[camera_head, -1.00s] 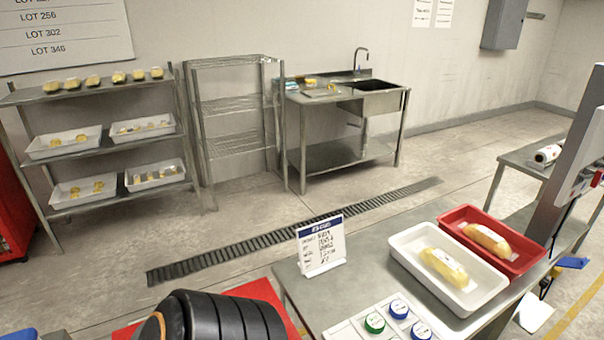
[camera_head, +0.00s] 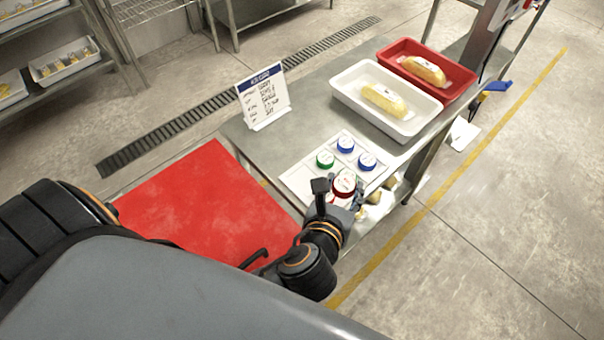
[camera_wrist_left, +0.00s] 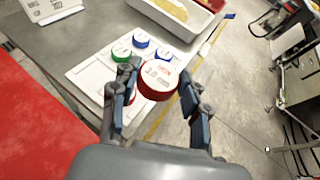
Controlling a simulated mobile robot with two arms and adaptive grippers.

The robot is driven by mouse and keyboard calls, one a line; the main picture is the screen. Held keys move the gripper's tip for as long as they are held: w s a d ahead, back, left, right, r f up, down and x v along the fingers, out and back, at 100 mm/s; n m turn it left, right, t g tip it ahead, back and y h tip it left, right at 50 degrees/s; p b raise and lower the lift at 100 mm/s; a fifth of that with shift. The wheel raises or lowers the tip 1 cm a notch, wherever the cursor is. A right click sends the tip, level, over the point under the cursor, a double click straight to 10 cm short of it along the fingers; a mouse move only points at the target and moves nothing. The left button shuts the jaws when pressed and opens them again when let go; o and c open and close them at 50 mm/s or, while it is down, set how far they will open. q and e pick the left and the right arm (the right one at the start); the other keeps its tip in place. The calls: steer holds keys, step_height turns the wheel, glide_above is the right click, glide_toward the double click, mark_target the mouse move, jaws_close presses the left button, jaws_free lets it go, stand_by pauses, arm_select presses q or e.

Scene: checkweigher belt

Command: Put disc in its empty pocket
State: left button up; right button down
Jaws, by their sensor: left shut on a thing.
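My left gripper (camera_head: 338,195) is shut on a red-rimmed disc with a white printed top (camera_head: 344,183). In the left wrist view the disc (camera_wrist_left: 157,79) sits between the two finger tips of the gripper (camera_wrist_left: 158,90), near the white pocket tray (camera_wrist_left: 87,75). The tray (camera_head: 296,179) holds a green disc (camera_head: 325,159), a blue disc (camera_head: 346,144) and another blue disc (camera_head: 367,161). In the wrist view some red shows behind the left finger; I cannot tell what it belongs to. The gripper hides the tray's near part. My right gripper is not in view.
A white tub (camera_head: 340,92) and a red tub (camera_head: 387,53), each with a yellow pack, stand beyond the tray. A sign (camera_head: 264,97) stands on the steel table (camera_head: 237,133). A red surface (camera_head: 195,205) lies left of the table. Open floor is to the right.

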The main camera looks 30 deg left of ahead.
arm_select(q)
steer(key=shift+w+a, duration=0.1)
steer(key=shift+w, duration=0.1)
steer(key=w+a+f+p, duration=0.1)
steer(key=w+a+f, duration=0.2)
steer(key=a, duration=0.4)
glide_above(301, 184)
steer(key=d, duration=0.1)
step_height(301, 184, down, 5)
steer(key=shift+s+f, duration=0.1)
steer(key=shift+f, duration=0.1)
steer(key=shift+a+f, duration=0.35)
steer(key=shift+f, duration=0.15)
steer(key=shift+w+a+f, duration=0.1)
steer(key=shift+f, duration=0.55)
steer(key=shift+w+a+f, duration=0.1)
steer(key=shift+f, duration=1)
steer(key=o, duration=0.9)
steer(key=shift+f, duration=0.1)
steer(key=shift+o, duration=0.2)
